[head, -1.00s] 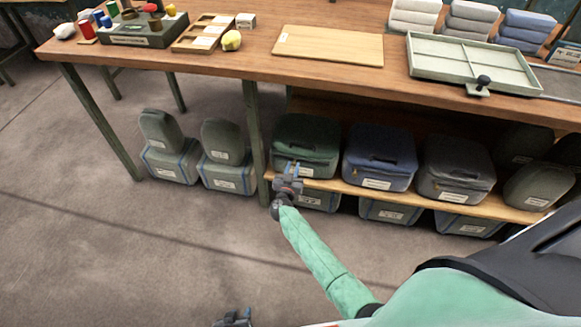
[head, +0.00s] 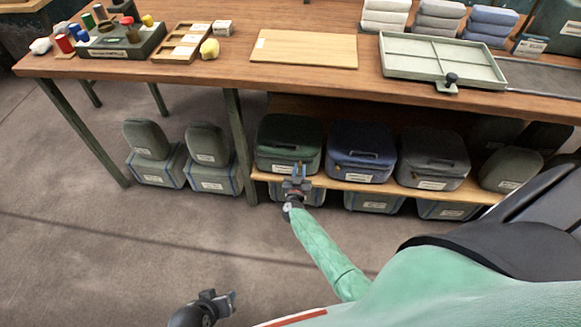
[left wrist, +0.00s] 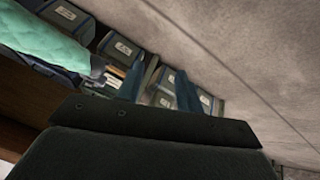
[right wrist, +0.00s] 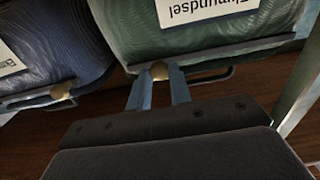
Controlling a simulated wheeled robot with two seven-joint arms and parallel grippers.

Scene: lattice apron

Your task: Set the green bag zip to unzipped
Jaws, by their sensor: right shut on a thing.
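The green bag (head: 288,133) stands on the low shelf under the bench, at the left end of the row. It also fills the top of the right wrist view (right wrist: 140,25), with its label upside down. My right gripper (head: 297,172) is at the bag's front. In the right wrist view its fingers (right wrist: 160,88) are shut on the brass zip pull (right wrist: 160,70), by the zip line below the label. My left gripper (head: 226,302) is low over the floor, away from the bag. In the left wrist view its fingers (left wrist: 158,88) stand apart with nothing between them.
A blue bag (head: 360,145) with its own brass pull (right wrist: 60,92) stands close beside the green one, then a grey bag (head: 432,150). A table leg (head: 239,145) is just left of the green bag. Bins sit below the shelf. The floor in front is clear.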

